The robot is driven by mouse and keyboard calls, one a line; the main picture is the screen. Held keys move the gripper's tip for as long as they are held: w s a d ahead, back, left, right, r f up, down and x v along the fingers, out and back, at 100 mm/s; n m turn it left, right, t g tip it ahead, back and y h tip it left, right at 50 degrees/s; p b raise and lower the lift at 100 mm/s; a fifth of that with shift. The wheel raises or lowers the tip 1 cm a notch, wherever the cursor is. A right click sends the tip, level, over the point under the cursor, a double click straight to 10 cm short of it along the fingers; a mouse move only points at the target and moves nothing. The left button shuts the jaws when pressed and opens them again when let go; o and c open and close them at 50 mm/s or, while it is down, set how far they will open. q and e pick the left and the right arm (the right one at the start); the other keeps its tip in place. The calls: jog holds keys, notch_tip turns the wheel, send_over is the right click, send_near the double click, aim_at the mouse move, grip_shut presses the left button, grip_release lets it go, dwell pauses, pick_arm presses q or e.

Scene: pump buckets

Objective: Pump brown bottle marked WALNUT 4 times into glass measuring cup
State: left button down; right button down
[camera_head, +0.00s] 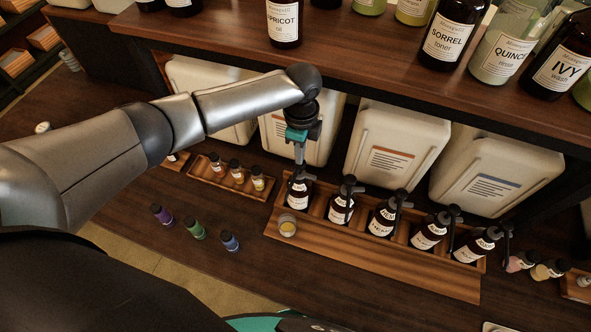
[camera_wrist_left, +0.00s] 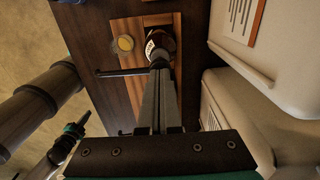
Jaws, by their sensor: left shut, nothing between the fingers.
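Several brown pump bottles with black pumps stand in a row in a wooden tray (camera_head: 370,262); their labels are too small to read, so I cannot tell which is WALNUT. My left gripper (camera_head: 299,160) is shut and empty, pointing down over the leftmost bottle (camera_head: 298,193). In the left wrist view its fingertips (camera_wrist_left: 161,72) cover the pump top of that bottle (camera_wrist_left: 160,42); I cannot tell whether they touch. The glass cup (camera_head: 287,225), with something yellow inside, stands in front of this bottle and also shows in the wrist view (camera_wrist_left: 125,44). My right gripper seems to show at the wrist view's lower left (camera_wrist_left: 80,126), its fingers unclear.
Large cream canisters (camera_head: 397,145) stand behind the row. A shelf (camera_head: 360,60) with bottles overhangs them. A small rack (camera_head: 232,184) of vials and several loose coloured vials (camera_head: 195,229) are at the left. More small jars (camera_head: 540,270) are at the right.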

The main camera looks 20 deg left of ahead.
pick_arm(q)
jog(key=shift+f+b, duration=0.6)
jog(key=shift+f, duration=0.55)
jog(key=shift+r+p, duration=1.4)
jog(key=shift+p, duration=0.05)
jog(key=shift+f, duration=0.1)
